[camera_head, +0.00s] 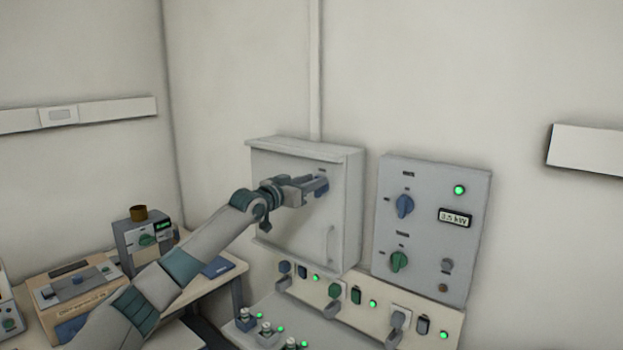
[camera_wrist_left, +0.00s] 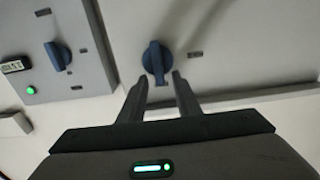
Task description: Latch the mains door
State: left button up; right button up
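The mains door is the grey front of a wall cabinet (camera_head: 290,225), and it looks closed or nearly so in the head view. A blue latch knob (camera_head: 322,187) sits near its upper right edge; in the left wrist view the knob (camera_wrist_left: 156,58) has its grip bar pointing roughly up and down the picture. My left gripper (camera_head: 312,187) is at the knob. In the left wrist view its two fingers (camera_wrist_left: 159,78) are apart, with the lower end of the knob between or just in front of their tips and gaps either side. My right gripper is not in view.
A control panel (camera_head: 425,270) with blue and green knobs and a display stands right of the cabinet. A sloped socket strip (camera_head: 350,300) with plugs and green lamps runs below. A bench (camera_head: 200,285) with instruments is at the left. The wall above is clear.

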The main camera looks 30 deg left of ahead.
pick_arm(q)
jog(key=shift+c, duration=0.5)
grip_shut()
jog(key=shift+n, duration=0.3)
jog(key=shift+w+a+f+n+p, duration=0.1)
jog(key=shift+a+f+n+p, duration=0.5)
jog(key=shift+n, duration=2.3)
jog(key=shift+a+f+n+p, duration=0.25)
jog(key=shift+n+p, duration=0.5)
jog(key=shift+n, duration=2.15)
jog(key=shift+w+a+f+n+p, duration=0.1)
jog(key=shift+a+f+n+p, duration=0.5)
jog(key=shift+n, duration=2.3)
jog(key=shift+d+r, duration=0.1)
jog(key=shift+d, duration=0.05)
